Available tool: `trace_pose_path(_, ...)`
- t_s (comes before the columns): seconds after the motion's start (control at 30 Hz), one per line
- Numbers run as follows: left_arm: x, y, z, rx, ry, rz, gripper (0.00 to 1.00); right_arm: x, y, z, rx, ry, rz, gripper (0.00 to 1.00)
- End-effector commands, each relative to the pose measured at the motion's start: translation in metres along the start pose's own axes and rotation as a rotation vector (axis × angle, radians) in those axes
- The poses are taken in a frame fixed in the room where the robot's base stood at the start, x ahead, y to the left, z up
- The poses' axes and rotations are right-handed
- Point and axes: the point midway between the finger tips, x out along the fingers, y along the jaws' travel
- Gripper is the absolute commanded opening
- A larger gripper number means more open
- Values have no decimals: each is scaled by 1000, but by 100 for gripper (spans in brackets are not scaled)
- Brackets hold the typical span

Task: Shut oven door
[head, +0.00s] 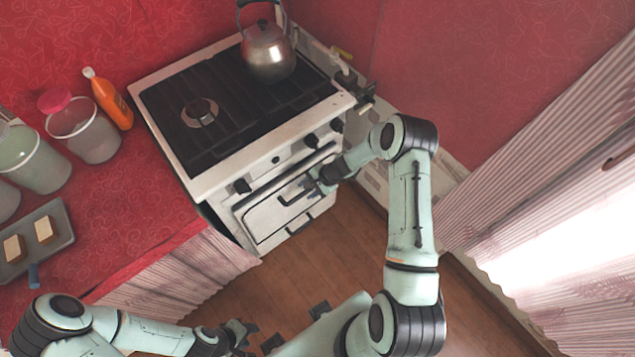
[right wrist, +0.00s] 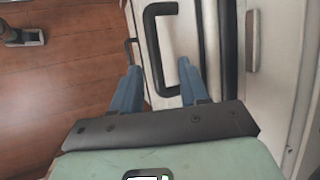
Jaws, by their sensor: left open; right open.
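The white oven (head: 262,165) stands against the red back wall, with its front facing my right arm. Its front panel (head: 268,217) carries a black bracket handle (head: 292,198). A long dark bar runs across the front above it. The panel looks nearly upright; I cannot tell whether a gap is left around it. My right gripper (head: 317,186) is open at the front, close to the handle. In the right wrist view, its blue fingers (right wrist: 160,82) lie on either side of the black handle (right wrist: 160,50); contact is unclear. My left gripper (head: 246,332) is open and empty, low above the floor.
A kettle (head: 268,52) stands on the black hob. The red counter (head: 135,195) at left holds an orange bottle (head: 108,100), several tubs and a tray (head: 62,225). Wooden floor (head: 300,270) is clear before the oven. A pleated curtain (head: 540,170) hangs at right.

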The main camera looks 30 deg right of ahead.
Motion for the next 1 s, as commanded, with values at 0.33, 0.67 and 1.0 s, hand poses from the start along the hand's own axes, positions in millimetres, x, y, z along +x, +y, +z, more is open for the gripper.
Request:
trace_pose_path(0.33, 2, -1, 1, -1, -2, -1, 43, -59, 0, 0, -1, 1, -1, 44)
trace_pose_path(0.67, 2, -1, 1, -1, -2, -1, 43, -66, 0, 0, 1, 0, 0, 44)
trace_pose_path(1.0, 2, -1, 1, -1, -2, -1, 43, -65, 0, 0, -1, 0, 1, 44)
